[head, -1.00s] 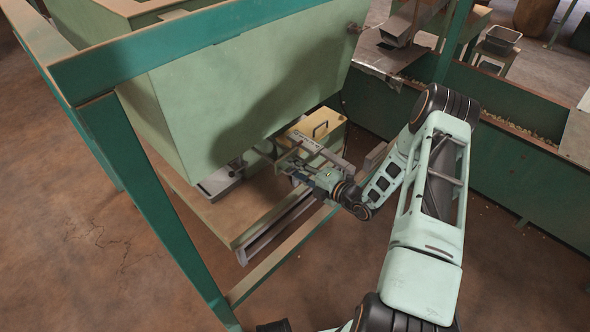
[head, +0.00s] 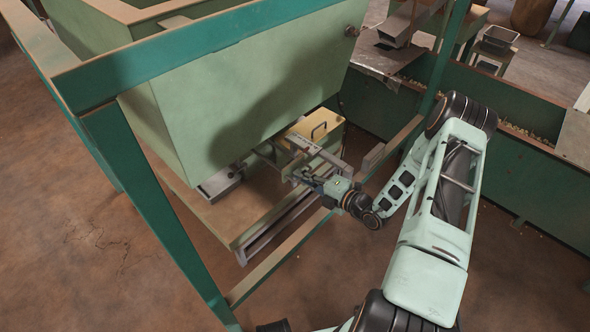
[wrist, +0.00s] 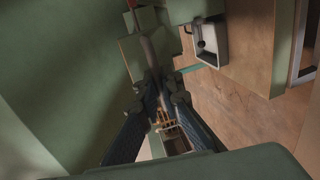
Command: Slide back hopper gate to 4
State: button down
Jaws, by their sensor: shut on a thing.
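The green hopper (head: 250,90) hangs in its frame. Under its lower edge is grey gate hardware, with a flat grey bar (head: 318,150) bearing small marks that I cannot read. My gripper (head: 293,175) is low beside this hardware, on the near side. In the wrist view, the dark fingers of my gripper (wrist: 160,88) come together around a slim bar or handle (wrist: 147,48) of the gate. The exact contact is dark and partly hidden by the fingers. The gate's position on the scale cannot be read.
A yellowish box (head: 328,125) with a handle stands just behind the gate hardware. A grey tray-like part (head: 218,184) sticks out to the left; it looks like the one in the wrist view (wrist: 209,41). A green frame post (head: 150,190) stands at left, and a rail runs below my gripper.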

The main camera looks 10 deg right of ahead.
jog(key=shift+s+d+f, duration=0.1)
jog(key=shift+s+d, duration=0.4)
jog(key=shift+s, duration=0.2)
jog(key=c, duration=2.1)
grip_release()
jog(key=v, duration=1.2)
